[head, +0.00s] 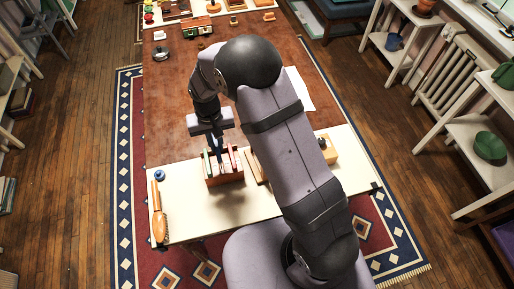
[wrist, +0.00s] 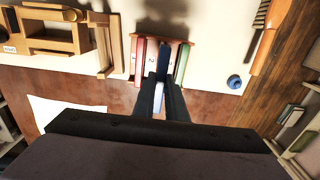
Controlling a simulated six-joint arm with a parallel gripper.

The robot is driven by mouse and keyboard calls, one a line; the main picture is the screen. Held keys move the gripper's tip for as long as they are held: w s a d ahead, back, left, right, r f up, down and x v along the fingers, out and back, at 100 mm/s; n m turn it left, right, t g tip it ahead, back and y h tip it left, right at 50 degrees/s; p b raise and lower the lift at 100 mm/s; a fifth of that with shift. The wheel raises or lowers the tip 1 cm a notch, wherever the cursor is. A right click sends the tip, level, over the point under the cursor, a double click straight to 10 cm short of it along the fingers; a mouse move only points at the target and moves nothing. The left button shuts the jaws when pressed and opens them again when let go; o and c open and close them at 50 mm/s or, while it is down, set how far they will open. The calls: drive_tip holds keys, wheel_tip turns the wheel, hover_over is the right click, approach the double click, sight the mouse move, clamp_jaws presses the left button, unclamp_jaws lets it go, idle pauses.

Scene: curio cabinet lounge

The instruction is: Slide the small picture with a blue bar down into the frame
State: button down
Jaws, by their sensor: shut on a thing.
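A small wooden frame (head: 224,181) stands on the cream cloth at the table's near end. Several upright red, pale and green panels stand in it, and it also shows at the top of the wrist view (wrist: 180,41). My gripper (head: 218,152) is above the frame, pointing down. Its fingers (wrist: 161,78) are shut on a thin piece with blue on it, which I take as the small picture (wrist: 163,62). The picture is in line with the middle of the frame, between the red and green panels. Its lower edge is hidden, so I cannot tell how deep it sits.
A wooden brush (head: 160,213) and a small blue round object (head: 160,175) lie left of the frame. A wooden piece (head: 328,150) stands to the right, partly behind my arm. White paper (head: 298,90) lies farther back.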

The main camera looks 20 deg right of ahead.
drive_tip(key=shift+d, duration=0.1)
drive_tip(key=d+r+p, duration=0.1)
drive_tip(key=d+r, duration=0.1)
drive_tip(key=d, duration=0.4)
drive_tip(key=s+d+r+n, duration=0.1)
drive_tip(key=d+r, duration=0.2)
drive_tip(key=d, duration=0.4)
drive_tip(key=shift+d+p, duration=0.2)
drive_tip(key=shift+p, duration=0.15)
drive_tip(key=shift+s, duration=0.1)
drive_tip(key=shift+r, duration=0.1)
drive_tip(key=shift+f+b, duration=1.6)
drive_tip(key=shift+f, duration=0.95)
wheel_tip(320, 180, down, 7)
drive_tip(key=b, duration=0.4)
idle(2.5)
